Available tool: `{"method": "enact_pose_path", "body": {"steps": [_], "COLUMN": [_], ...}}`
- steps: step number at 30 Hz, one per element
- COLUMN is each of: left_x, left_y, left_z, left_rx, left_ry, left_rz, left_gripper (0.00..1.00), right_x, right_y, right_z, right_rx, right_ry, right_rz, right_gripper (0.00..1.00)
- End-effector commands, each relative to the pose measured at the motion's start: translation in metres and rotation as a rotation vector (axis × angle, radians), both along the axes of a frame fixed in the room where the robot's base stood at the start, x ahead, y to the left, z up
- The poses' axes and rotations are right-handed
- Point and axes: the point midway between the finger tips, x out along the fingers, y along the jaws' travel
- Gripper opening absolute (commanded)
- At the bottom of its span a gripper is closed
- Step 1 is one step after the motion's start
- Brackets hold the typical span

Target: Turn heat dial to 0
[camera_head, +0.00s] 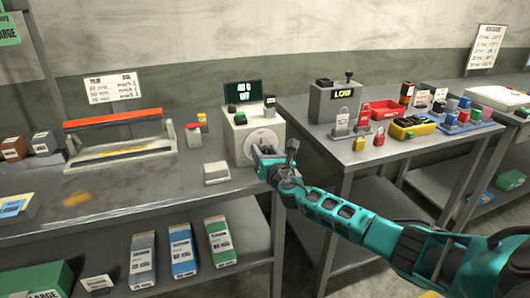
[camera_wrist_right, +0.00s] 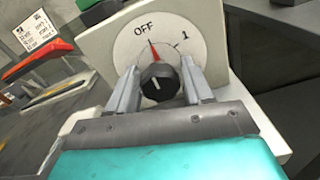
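The heat dial is a round black knob (camera_wrist_right: 160,84) on a white disc (camera_wrist_right: 184,38) marked OFF and 1. A red pointer on the disc stands near OFF, and the knob's white line points up and slightly left. The disc is on the front of a cream box (camera_head: 233,136), whose screen (camera_head: 243,92) reads "40 0" and "OFF". My right gripper (camera_wrist_right: 162,80) is open, with one finger on each side of the knob; I cannot tell if they touch it. In the head view the right gripper (camera_head: 266,155) covers part of the disc. My left gripper is not in view.
A sealer with a red bar (camera_head: 113,118) stands left on the grey bench (camera_head: 140,185). A small white block (camera_head: 216,172) sits by the box. To the right, another table holds a grey "LOW" box (camera_head: 335,103), padlocks and a red tray (camera_head: 382,112).

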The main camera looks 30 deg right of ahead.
Motion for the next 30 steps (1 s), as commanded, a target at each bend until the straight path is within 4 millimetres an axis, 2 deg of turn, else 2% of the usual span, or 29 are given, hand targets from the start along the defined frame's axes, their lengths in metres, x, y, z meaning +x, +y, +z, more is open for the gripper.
{"method": "enact_pose_path", "body": {"steps": [1,4,12,17,22,30], "left_x": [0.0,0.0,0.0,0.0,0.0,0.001], "left_y": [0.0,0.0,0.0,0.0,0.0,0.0], "left_z": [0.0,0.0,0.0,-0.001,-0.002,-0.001], "left_rx": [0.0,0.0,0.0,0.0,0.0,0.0], "left_ry": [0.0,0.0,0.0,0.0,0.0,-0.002], "left_rz": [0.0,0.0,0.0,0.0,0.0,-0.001], "left_gripper": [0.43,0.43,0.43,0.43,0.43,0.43], "right_x": [0.0,0.0,-0.001,-0.01,-0.032,-0.079], "right_y": [0.0,0.0,0.0,0.001,0.007,0.019], "right_z": [0.0,0.0,0.0,-0.001,-0.001,0.0], "right_rx": [0.001,0.002,0.003,0.003,0.002,0.004], "right_ry": [0.0,0.0,0.0,-0.001,0.0,0.002], "right_rz": [0.0,-0.001,-0.001,-0.001,0.001,0.002], "right_gripper": [0.56,0.65,0.65,0.65,0.65,0.65]}}
